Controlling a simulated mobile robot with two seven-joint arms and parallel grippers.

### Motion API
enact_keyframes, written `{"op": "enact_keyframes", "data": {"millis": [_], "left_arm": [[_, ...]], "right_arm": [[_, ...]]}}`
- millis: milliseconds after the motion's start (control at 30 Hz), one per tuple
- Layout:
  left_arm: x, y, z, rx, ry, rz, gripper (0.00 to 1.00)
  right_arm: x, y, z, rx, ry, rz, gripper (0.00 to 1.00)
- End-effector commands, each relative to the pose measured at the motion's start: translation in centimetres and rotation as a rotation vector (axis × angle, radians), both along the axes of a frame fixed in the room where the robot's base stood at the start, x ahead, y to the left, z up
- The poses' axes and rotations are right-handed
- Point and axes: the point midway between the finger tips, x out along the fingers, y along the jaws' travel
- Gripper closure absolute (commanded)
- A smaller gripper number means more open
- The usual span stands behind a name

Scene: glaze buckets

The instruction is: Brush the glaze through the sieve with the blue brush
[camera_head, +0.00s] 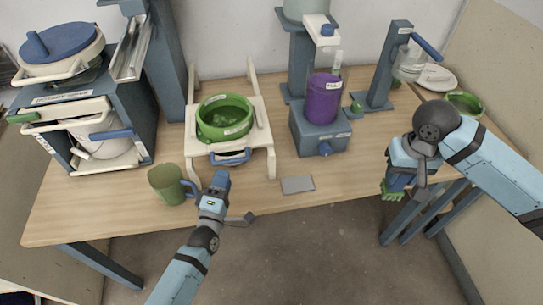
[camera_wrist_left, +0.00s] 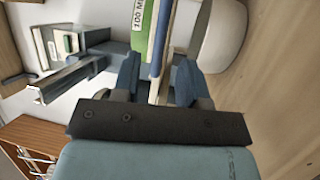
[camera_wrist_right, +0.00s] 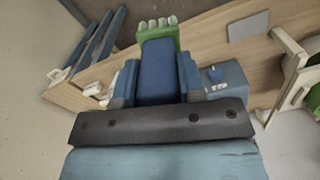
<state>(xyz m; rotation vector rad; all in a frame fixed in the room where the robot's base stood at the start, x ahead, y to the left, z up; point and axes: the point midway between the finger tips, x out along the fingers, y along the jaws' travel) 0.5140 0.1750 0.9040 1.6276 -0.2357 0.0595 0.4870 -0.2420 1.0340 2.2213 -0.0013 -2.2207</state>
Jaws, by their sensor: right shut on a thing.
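The blue brush with green bristles is held in my right gripper (camera_wrist_right: 160,80); its blue block (camera_wrist_right: 158,65) lies between the fingers and its green bristle end (camera_wrist_right: 158,28) points away. In the head view the bristles (camera_head: 391,190) hang off the table's front right edge, far from the sieve. The green sieve (camera_head: 203,128), with green glaze (camera_head: 226,116) inside, sits on a cream rail frame (camera_head: 192,150). My left gripper (camera_head: 221,181) is in front of the frame, near its blue handle (camera_head: 231,157). Its fingers are apart (camera_wrist_left: 158,85); the labelled sieve (camera_wrist_left: 143,22) shows beyond them.
A green jug (camera_head: 165,185) stands just left of my left gripper. A grey slab (camera_head: 297,185) lies near the front edge. A purple jar (camera_head: 322,98) stands on a blue-grey base. A bucket rack (camera_head: 100,130) fills the left end. The front right tabletop is fairly clear.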

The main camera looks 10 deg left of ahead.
Motion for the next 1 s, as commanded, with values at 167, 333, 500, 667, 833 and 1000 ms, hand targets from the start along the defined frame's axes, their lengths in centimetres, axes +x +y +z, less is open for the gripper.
{"op": "enact_keyframes", "data": {"millis": [167, 333, 500, 667, 833, 1000], "left_arm": [[3.4, -0.5, 0.8, -0.001, -0.001, -0.001, 0.60], [5.4, -0.7, 1.1, 0.001, 0.000, -0.001, 0.60], [6.1, -0.8, 1.1, 0.001, 0.001, -0.001, 0.60], [6.2, -0.8, 1.1, 0.001, 0.001, -0.001, 0.60], [6.2, -0.8, 1.1, 0.001, 0.001, -0.001, 0.81], [6.2, -0.8, 1.1, 0.001, 0.001, -0.001, 1.00]], "right_arm": [[0.0, 0.0, 0.5, 0.000, 0.000, 0.000, 0.92], [0.0, 0.0, 0.7, 0.000, 0.000, 0.000, 0.92], [0.0, 0.0, 0.7, 0.000, 0.000, 0.000, 0.92], [0.0, 0.0, 0.7, 0.000, 0.000, 0.000, 0.92], [0.0, 0.0, 0.7, 0.000, 0.000, 0.000, 0.92], [0.0, 0.0, 0.7, 0.000, 0.000, 0.000, 0.92]]}}
